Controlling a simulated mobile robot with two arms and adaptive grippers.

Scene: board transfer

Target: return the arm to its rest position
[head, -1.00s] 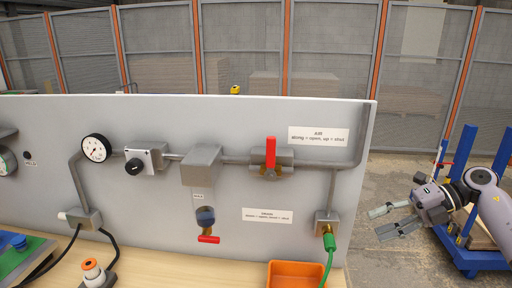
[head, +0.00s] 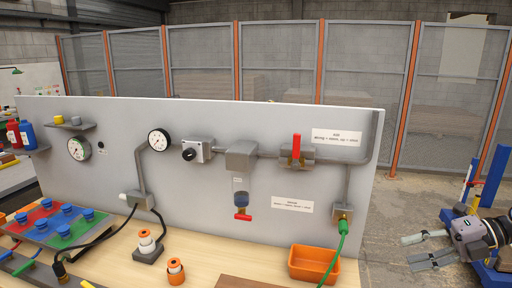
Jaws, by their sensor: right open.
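My right gripper (head: 428,250) is at the lower right of the head view, to the right of the board and off the bench. Its two grey fingers point left and are spread apart with nothing between them. The grey upright board (head: 110,155) stands on the bench and carries pipes, two gauges and valves. The red lever (head: 297,149) on the air valve points up. The gripper is clear of the board and of the orange bin (head: 313,264). My left gripper is not in the picture.
A blue frame cart (head: 490,180) stands close behind and beside my right gripper. A green hose (head: 341,245) hangs from the board's right end into the bin area. Orange and white fittings (head: 176,271) stand on the bench. Bare floor (head: 400,200) lies between board and cart.

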